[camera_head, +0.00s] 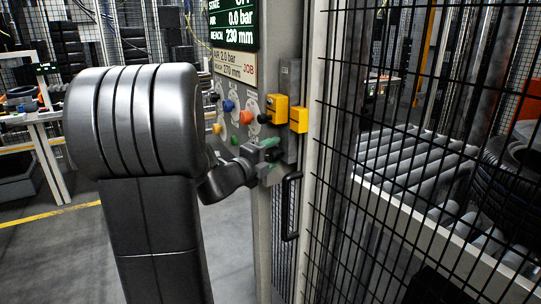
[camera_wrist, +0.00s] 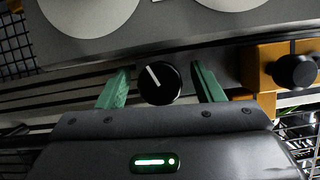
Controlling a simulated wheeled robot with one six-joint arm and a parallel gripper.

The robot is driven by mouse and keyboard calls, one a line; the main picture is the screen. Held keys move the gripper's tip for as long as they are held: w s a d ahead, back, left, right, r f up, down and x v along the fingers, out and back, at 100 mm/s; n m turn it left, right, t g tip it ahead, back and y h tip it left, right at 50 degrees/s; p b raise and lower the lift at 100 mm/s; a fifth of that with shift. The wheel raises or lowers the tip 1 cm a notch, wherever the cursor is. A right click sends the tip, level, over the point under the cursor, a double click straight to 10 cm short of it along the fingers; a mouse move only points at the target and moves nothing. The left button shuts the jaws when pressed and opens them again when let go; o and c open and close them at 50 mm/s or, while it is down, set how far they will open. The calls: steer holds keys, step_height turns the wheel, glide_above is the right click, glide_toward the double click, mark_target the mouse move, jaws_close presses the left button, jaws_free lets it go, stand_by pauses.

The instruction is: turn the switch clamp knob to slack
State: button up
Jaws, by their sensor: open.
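A round black knob (camera_wrist: 160,83) with a white pointer line shows in the wrist view; the line points to the upper left. I cannot read any label beside it. My gripper (camera_wrist: 161,88) is open, its two green fingers standing left and right of the knob with gaps on both sides. In the head view my gripper (camera_head: 266,158) is at the lower part of the control panel (camera_head: 262,60), and the knob is hidden there.
Yellow boxes (camera_head: 287,112) stick out from the panel above my gripper; a yellow block with a black knob (camera_wrist: 294,71) sits right in the wrist view. A black handle (camera_head: 290,207) is below. Wire mesh fencing (camera_head: 420,150) and a roller conveyor (camera_head: 415,175) are at the right.

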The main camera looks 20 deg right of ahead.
steer(key=shift+c, duration=0.4)
steer(key=c, duration=0.9)
steer(key=n+p, duration=0.1)
steer(key=p, duration=0.2)
steer(key=shift+r, duration=0.3)
steer(key=n+p, duration=0.1)
steer(key=p, duration=0.1)
steer(key=shift+f+g+y+p, duration=0.1)
steer(key=shift+g+y+p, duration=0.25)
steer(key=shift+g+y, duration=0.05)
steer(key=shift+f+n, duration=0.2)
steer(key=shift+n, duration=0.2)
steer(key=o, duration=1)
